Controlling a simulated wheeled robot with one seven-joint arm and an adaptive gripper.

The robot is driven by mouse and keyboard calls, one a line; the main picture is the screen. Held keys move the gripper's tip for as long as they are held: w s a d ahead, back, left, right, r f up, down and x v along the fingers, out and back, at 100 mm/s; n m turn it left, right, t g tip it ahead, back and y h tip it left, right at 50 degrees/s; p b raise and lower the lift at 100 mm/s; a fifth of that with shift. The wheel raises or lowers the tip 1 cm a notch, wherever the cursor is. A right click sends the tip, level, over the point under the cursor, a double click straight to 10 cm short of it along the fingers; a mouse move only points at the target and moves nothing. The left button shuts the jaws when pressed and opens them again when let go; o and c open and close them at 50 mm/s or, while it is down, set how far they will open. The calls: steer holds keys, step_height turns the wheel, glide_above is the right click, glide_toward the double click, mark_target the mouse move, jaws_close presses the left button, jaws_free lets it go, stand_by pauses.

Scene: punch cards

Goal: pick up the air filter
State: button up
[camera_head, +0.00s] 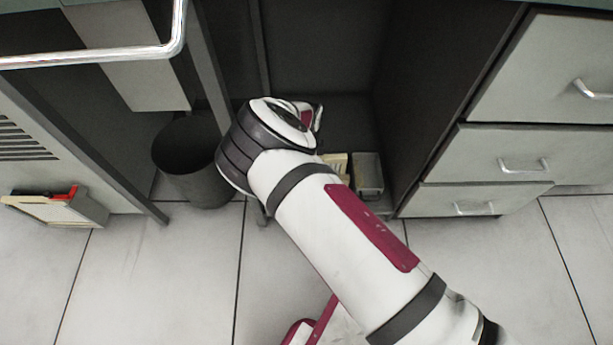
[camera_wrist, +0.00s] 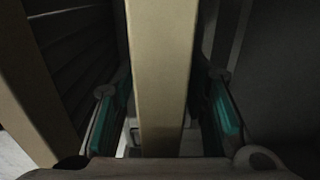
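In the wrist view, a flat beige bar (camera_wrist: 163,75) runs from the top edge down between my fingers. It looks like one edge of a framed thing, perhaps the air filter, but I cannot tell for sure. My gripper (camera_wrist: 170,112) is open, with one teal-padded finger on each side of the bar. A narrow dark gap shows on the bar's right, and a thinner one on its left. In the head view my gripper is hidden behind my arm, which reaches into the dark space under the desk.
A beige piece (camera_head: 336,165) and a grey bin (camera_head: 369,176) show low beside my arm. A dark wastebasket (camera_head: 193,165) stands left of it. A drawer cabinet (camera_head: 484,155) is on the right. A box with red and black items (camera_head: 62,207) is far left. The front floor is clear.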

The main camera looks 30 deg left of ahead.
jaws_close()
steer(key=shift+r, duration=0.25)
steer(key=s+a+r+p, duration=0.1)
steer(key=s+a+p, duration=0.1)
steer(key=a+p, duration=0.15)
step_height(320, 180, up, 14)
steer(key=p, duration=0.5)
steer(key=shift+f, duration=0.15)
